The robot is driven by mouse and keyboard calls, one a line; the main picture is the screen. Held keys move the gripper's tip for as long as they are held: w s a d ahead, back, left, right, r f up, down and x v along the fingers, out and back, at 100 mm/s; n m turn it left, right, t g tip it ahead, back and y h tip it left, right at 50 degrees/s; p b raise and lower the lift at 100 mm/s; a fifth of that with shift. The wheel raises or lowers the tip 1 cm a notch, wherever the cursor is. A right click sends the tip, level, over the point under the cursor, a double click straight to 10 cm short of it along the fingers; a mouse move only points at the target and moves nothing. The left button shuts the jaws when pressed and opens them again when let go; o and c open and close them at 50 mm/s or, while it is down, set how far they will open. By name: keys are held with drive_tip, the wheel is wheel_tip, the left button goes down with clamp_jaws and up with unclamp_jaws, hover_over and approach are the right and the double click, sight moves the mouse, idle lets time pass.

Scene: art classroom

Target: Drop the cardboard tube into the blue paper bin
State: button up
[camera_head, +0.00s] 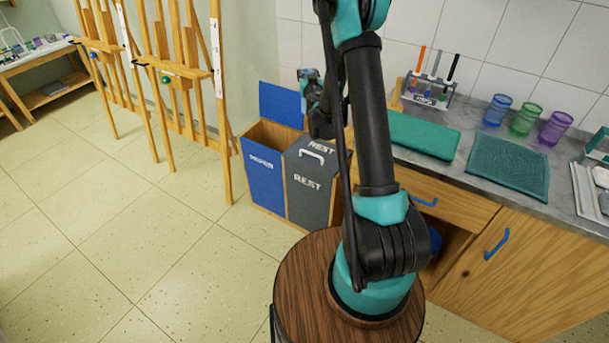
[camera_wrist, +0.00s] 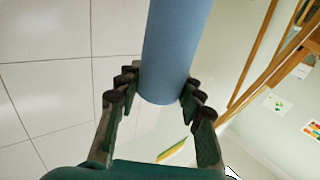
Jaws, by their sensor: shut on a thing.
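A plain blue tube (camera_wrist: 172,55) is between the fingers of my gripper (camera_wrist: 160,84) in the wrist view. My gripper is shut on it near one end, and the tube's far end runs out of the frame. In the head view my gripper (camera_head: 311,92) is partly hidden behind my arm, near the bins, and the tube cannot be made out clearly. The blue paper bin (camera_head: 263,182), marked PAPER, stands on the floor with its blue lid (camera_head: 281,104) raised and its top open. The gripper appears close to the raised lid, at its right; its exact height is unclear.
A dark grey REST bin (camera_head: 309,190) with its lid down adjoins the paper bin on the right. Wooden easels (camera_head: 180,72) stand to the left. The counter at right holds a green towel (camera_head: 424,134), coloured cups (camera_head: 526,118) and a rack.

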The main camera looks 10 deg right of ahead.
drive_tip(key=w+a+f, duration=0.4)
drive_tip(key=a+f, duration=0.3)
drive_tip(key=f, duration=0.2)
drive_tip(key=w+a+f, duration=0.4)
drive_tip(key=a+f, duration=0.3)
drive_tip(key=f, duration=0.3)
drive_tip(key=shift+w+a+f, duration=0.3)
drive_tip(key=shift+w, duration=0.1)
drive_tip(key=o, duration=0.9)
drive_tip(key=shift+c, duration=0.2)
wheel_tip(320, 180, up, 10)
